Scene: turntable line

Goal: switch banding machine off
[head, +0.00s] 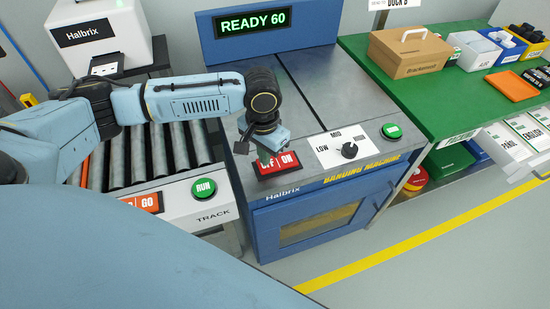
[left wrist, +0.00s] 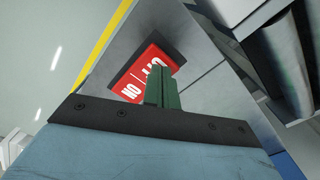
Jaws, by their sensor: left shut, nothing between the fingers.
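The blue banding machine (head: 315,205) stands in the middle of the head view. Its red OFF/ON rocker switch (head: 290,168) is on the front left of its top. The display (head: 253,21) reads READY 60 in green. My left gripper (head: 264,155) points down over the OFF side of the switch and partly hides that word. It is shut and empty. In the left wrist view its green fingers (left wrist: 162,92) stand in front of the red switch (left wrist: 133,87). I cannot tell whether the fingertips touch it. My right gripper is not in view.
A LOW/MID/HIGH knob (head: 349,150) and a green button (head: 391,131) sit right of the switch. The roller track (head: 150,160) with its green RUN button (head: 204,189) is on the left. A green table (head: 415,90) with boxes stands on the right.

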